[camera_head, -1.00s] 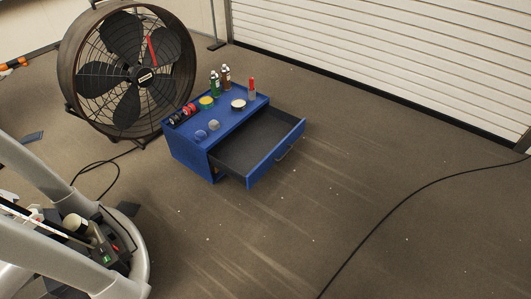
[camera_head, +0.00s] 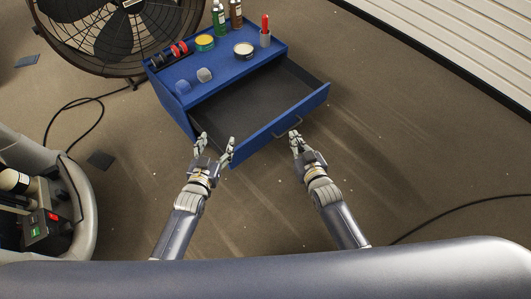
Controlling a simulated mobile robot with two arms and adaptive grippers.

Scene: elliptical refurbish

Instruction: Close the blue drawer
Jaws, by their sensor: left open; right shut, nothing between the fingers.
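The blue drawer (camera_head: 276,131) is pulled well out of the low blue cabinet (camera_head: 212,82), and its dark inside looks empty. Its front has a dark bar handle (camera_head: 287,128) facing me. My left gripper (camera_head: 216,143) is open and empty near the drawer's left front corner, fingers pointing away from me. My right gripper (camera_head: 295,136) is shut and empty just in front of the drawer front, by the handle. I cannot tell if either gripper touches the drawer.
Bottles (camera_head: 227,17), an open yellow-rimmed tin (camera_head: 204,43), a white-topped tin (camera_head: 244,49) and a red-tipped tube (camera_head: 265,32) stand on the cabinet. A large fan (camera_head: 113,30) is behind it at left. A grey machine (camera_head: 79,205) is at left. Floor at right is mostly clear, with a black cable (camera_head: 450,209).

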